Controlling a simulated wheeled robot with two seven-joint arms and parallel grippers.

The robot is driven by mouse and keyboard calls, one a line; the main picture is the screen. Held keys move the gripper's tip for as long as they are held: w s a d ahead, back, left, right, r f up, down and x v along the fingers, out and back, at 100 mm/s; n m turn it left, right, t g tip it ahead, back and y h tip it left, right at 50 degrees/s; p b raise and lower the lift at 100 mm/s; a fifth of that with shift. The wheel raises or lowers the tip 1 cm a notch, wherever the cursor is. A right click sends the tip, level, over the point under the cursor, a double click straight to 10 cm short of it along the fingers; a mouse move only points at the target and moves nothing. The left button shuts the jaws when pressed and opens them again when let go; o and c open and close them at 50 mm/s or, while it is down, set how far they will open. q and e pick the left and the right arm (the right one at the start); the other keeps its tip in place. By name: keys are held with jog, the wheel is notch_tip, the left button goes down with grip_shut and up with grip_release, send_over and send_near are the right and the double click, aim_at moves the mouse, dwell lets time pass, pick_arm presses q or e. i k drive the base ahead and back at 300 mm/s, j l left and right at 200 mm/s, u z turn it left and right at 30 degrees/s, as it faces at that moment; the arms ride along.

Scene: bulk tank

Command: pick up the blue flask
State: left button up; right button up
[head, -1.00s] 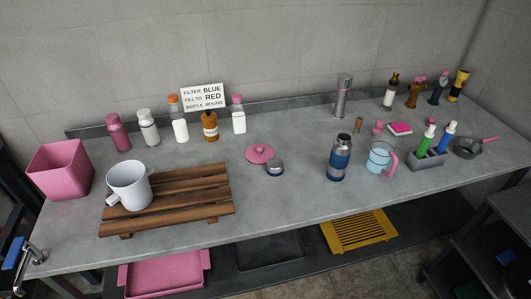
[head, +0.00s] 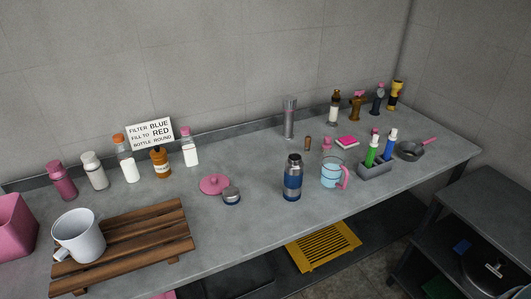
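The blue flask (head: 292,180) stands upright near the front edge of the grey worktop (head: 250,228), around the middle of the head view. It has a blue body with a silver band and a dark top. Its front is unobstructed. Neither of my grippers shows in the head view.
A clear measuring jug (head: 332,174) with a pink handle stands close to the flask's right. Further left are a wooden rack (head: 150,262) and a white mug (head: 78,237).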

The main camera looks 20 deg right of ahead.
aim_at(294, 168)
jog(key=i+j, duration=0.25)
jog(key=i, duration=0.2)
jog(key=z, duration=1.65)
